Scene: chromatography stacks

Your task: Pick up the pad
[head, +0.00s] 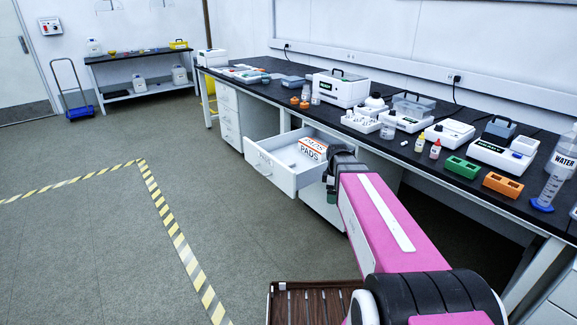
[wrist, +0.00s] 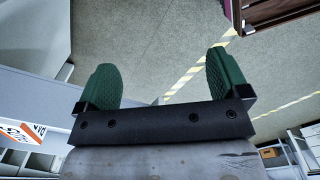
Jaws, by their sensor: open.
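A white and orange box labelled PADS (head: 312,150) sits in an open white drawer (head: 272,172) under the long bench. Part of the box also shows at the left edge of the wrist view (wrist: 18,131). I cannot make out a single loose pad. My gripper (wrist: 163,82) has two green fingers spread wide apart with nothing between them. In the head view my gripper (head: 330,183) is at the right side of the drawer, close to the box, and partly hidden by my arm. I cannot tell its exact gap to the drawer.
The long black bench (head: 405,157) above the drawer carries several instruments, an orange block (head: 503,185), a green block (head: 462,167) and a water bottle (head: 565,155). The floor left of the drawer is open, with striped tape (head: 170,225). A blue trolley (head: 80,112) stands far back.

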